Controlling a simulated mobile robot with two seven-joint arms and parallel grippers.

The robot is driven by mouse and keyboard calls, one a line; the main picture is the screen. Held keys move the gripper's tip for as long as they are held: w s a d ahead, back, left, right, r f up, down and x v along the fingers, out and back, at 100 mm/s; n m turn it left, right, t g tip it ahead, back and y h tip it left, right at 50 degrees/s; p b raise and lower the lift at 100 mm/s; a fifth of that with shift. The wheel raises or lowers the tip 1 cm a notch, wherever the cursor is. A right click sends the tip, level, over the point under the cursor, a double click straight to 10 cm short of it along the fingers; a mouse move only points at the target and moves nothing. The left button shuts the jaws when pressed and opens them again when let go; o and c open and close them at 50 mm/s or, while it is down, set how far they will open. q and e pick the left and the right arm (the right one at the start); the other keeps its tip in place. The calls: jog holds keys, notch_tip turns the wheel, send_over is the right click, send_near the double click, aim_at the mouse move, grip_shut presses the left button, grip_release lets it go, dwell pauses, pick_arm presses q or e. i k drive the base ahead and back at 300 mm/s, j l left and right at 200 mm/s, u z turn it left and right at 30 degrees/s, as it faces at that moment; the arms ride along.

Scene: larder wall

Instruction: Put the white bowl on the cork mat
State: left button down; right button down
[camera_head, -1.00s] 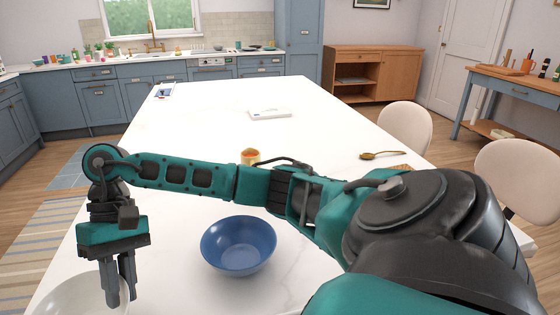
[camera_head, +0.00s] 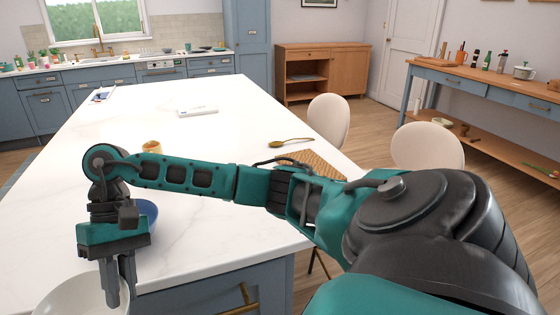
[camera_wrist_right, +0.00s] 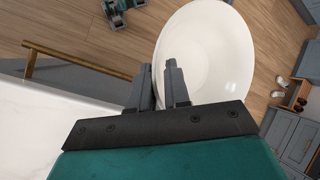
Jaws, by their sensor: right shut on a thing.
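The white bowl (camera_head: 68,298) is at the bottom left of the head view, partly cut off by the frame. My right gripper (camera_head: 118,288) is shut on its rim. The wrist view shows the bowl (camera_wrist_right: 205,45) tilted in the picture, its rim between the fingers (camera_wrist_right: 160,78), with wooden floor behind it. A brown mat (camera_head: 320,164), which looks like the cork mat, lies near the table's right edge, partly hidden behind my right arm.
A blue bowl (camera_head: 149,212) stands on the white table (camera_head: 215,145), mostly behind my right arm. A small jar (camera_head: 152,147), a spoon (camera_head: 291,141) and a white item (camera_head: 198,110) are also on it. Chairs (camera_head: 428,148) stand at the right. The table's middle is clear.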

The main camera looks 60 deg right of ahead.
aim_at(309, 166)
jog(key=k+l+z, duration=0.2)
jog(key=k+l, duration=0.2)
jog(key=l, duration=0.25)
jog(key=l+z, duration=0.3)
jog(key=l, duration=1.25)
jog(key=i, duration=0.05)
